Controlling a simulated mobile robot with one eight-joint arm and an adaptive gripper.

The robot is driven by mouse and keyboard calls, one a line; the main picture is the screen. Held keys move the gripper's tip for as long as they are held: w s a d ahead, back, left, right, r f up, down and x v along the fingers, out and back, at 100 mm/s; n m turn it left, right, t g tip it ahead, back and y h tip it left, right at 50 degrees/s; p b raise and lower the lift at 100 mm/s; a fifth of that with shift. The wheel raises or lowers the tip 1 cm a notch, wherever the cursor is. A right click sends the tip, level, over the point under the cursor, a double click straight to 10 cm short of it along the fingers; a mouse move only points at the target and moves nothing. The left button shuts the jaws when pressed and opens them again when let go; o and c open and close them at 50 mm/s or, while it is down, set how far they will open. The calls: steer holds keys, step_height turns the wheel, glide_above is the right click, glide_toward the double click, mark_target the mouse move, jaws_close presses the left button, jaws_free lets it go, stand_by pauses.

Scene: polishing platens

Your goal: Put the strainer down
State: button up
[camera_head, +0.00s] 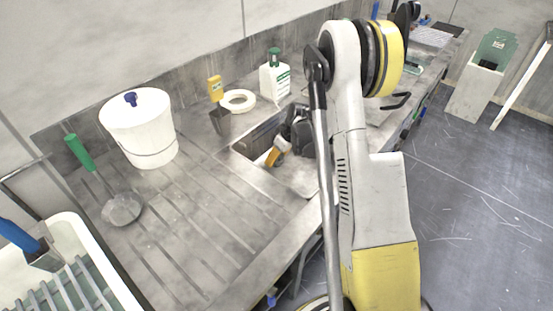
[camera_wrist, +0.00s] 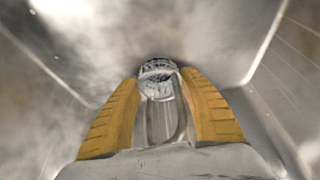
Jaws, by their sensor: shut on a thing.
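The strainer (camera_wrist: 158,80), a small metal piece with a speckled grey mesh or perforated end and a metal loop, is between the two orange fingers of my gripper (camera_wrist: 160,92) in the wrist view. The fingers are shut on it. Below it is the grey metal basin (camera_wrist: 110,30) of a sink. In the head view my gripper (camera_head: 277,154) is low in the sink opening (camera_head: 243,151), and my wrist hides part of the sink. I cannot make out the strainer in that view, nor tell whether it touches the sink floor.
A ribbed metal drainboard (camera_head: 190,215) lies left of the sink. On it are a white bucket (camera_head: 140,130) and a green-handled skimmer (camera_head: 121,209). Behind the sink stand a yellow-handled tool (camera_head: 216,90), a white ring (camera_head: 239,101) and a green-capped bottle (camera_head: 274,79).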

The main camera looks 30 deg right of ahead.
steer(key=shift+f, duration=0.2)
steer(key=o, duration=1.3)
steer(key=shift+r, duration=0.1)
steer(key=shift+r, duration=0.1)
